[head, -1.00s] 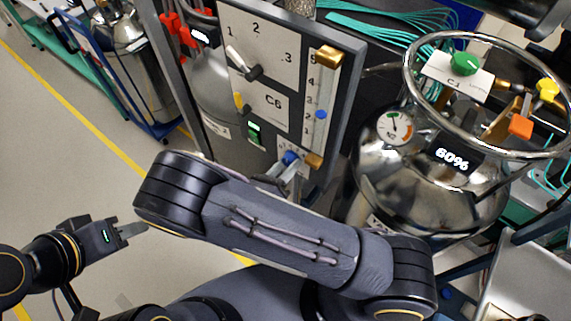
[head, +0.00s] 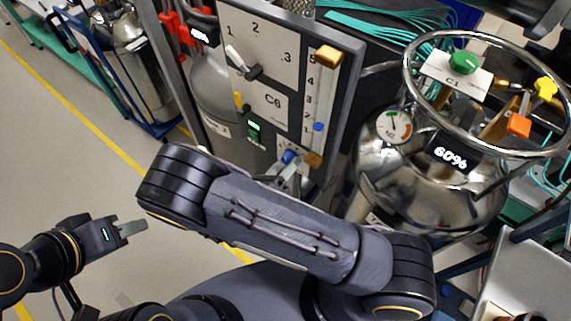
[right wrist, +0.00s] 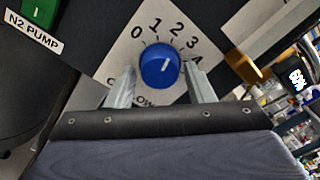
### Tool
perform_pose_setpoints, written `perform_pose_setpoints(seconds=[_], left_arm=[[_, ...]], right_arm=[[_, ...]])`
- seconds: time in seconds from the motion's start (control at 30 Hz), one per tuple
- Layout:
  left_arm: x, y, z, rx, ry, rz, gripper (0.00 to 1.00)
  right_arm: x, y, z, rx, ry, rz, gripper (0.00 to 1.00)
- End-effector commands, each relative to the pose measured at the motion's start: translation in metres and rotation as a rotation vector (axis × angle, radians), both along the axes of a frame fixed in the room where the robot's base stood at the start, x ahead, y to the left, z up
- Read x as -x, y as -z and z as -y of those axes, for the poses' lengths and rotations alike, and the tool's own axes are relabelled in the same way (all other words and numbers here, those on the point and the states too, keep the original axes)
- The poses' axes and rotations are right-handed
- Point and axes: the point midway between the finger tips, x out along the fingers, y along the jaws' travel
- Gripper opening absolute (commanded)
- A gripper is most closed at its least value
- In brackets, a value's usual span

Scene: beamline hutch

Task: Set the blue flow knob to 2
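The blue flow knob (right wrist: 160,67) sits on a white dial plate marked 0 to 4 in the right wrist view. Its white mark points up and to the right, roughly towards the 2; the exact setting is hard to read. The fingers of my right gripper (right wrist: 162,86) stand either side of the knob, open, with a gap on both sides. In the head view the knob (head: 289,157) is low on the panel, with my right gripper (head: 291,178) at it. My left gripper (head: 134,230) is away at the lower left; its finger opening is unclear.
Above the knob is a flow tube with a blue float (head: 318,127) low on its scale. A lever (head: 247,66) and a green switch (head: 254,131) are on the same panel (head: 272,77). A steel dewar (head: 433,185) stands close on the right.

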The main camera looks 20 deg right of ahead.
Motion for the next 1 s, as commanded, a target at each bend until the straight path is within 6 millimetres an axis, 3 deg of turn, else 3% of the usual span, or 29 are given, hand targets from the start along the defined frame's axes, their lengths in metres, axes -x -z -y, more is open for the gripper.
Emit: perform_pose_setpoints(seconds=[0.37, 0.8, 1.0], left_arm=[[0.0, 0.001, 0.0, 0.0, 0.0, 0.0, 0.36], [0.0, 0.022, 0.0, 0.0, 0.0, 0.0, 0.36], [0.0, 0.024, 0.0, 0.0, 0.0, 0.0, 0.36]], right_arm=[[0.001, 0.001, -0.001, -0.001, 0.001, 0.0, 0.59], [0.04, 0.002, -0.052, -0.002, -0.002, 0.002, 0.59], [0.048, 0.0, -0.061, 0.0, 0.0, 0.0, 0.59]])
